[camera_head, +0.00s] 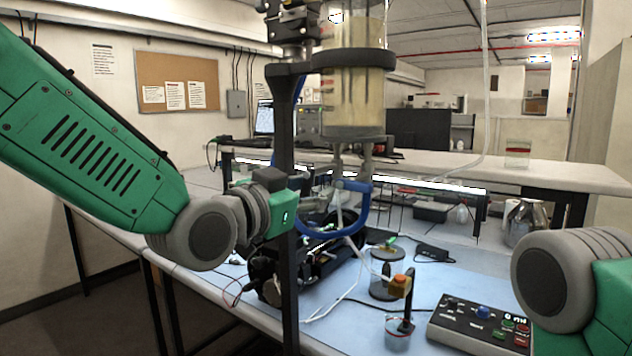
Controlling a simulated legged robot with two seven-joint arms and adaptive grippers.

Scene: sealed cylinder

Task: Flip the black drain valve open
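A clear cylinder (355,95) of pale yellowish liquid is held upright by a black clamp ring (352,60) on a black post (287,220). Two grey fittings (367,160) sit under its base, and a blue tube (350,228) loops down from there. The black drain valve is too small and cluttered to pick out under the base. My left gripper (316,184) is at about the height of these fittings, close to the post. The post and clutter hide much of it, so its opening and any contact are unclear. My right wrist shows at the right edge; its gripper is out of view.
Dark equipment (305,265) stands on the blue mat behind the post. A round clear container (386,285), a small beaker (398,335) with an orange-topped probe, and a control box (480,325) with coloured buttons stand further right. A metal jug (525,222) stands behind.

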